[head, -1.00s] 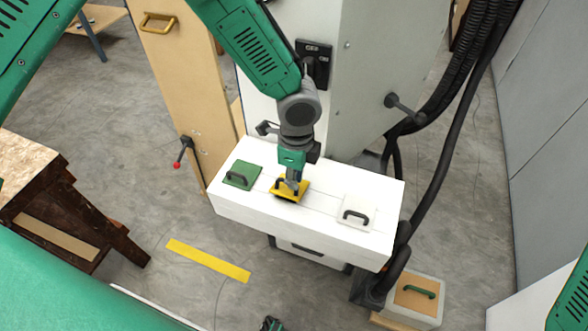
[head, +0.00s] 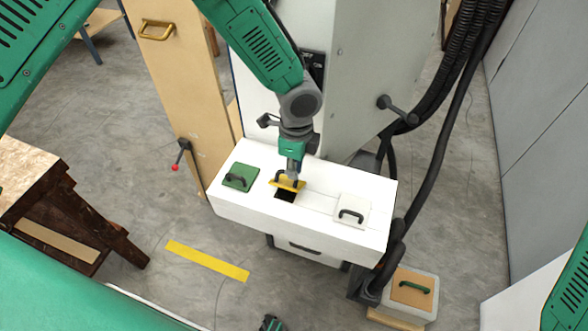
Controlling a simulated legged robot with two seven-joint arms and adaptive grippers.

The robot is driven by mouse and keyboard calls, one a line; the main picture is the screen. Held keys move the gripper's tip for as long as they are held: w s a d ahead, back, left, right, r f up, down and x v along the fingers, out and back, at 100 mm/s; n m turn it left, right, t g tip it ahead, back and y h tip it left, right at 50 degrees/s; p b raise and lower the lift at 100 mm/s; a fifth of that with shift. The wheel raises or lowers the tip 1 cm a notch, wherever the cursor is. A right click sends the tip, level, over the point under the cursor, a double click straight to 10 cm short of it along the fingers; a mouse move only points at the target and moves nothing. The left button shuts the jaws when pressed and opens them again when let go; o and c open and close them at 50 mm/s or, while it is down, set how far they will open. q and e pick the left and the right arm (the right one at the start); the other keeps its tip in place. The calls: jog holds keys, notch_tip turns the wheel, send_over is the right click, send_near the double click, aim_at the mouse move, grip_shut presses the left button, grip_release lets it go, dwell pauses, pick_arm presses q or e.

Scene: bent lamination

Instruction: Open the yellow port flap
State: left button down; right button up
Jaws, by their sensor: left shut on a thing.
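The yellow port flap (head: 288,184) is in the middle of the top of the white box, in the head view. It is tilted up, and a dark opening (head: 285,196) shows in front of it. My left gripper (head: 291,178) comes down from above and is shut on the flap's handle; the fingertips are small and partly hidden by the wrist.
The white box (head: 320,214) also bears a green flap (head: 240,177) on the left and a white flap (head: 352,211) on the right, both lying flat. A grey cabinet with black hoses (head: 446,130) stands behind. A wooden bench (head: 22,165) is at the left.

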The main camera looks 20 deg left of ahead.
pick_arm(q)
jog(key=shift+w+f, duration=0.15)
jog(key=shift+f, duration=0.05)
jog(key=c, duration=1.6)
grip_release()
jog(key=shift+w+f, duration=0.2)
jog(key=shift+w, duration=0.2)
jog(key=shift+s+r, duration=0.15)
jog(key=shift+s, duration=0.05)
pick_arm(e)
jog(key=shift+w+f, duration=0.1)
jog(key=shift+w, duration=0.25)
pick_arm(q)
jog(key=shift+r, duration=0.1)
pick_arm(e)
jog(key=shift+s, duration=0.1)
pick_arm(q)
jog(key=r, duration=1.1)
jog(key=shift+w+r, duration=0.35)
pick_arm(e)
jog(key=shift+w, duration=0.2)
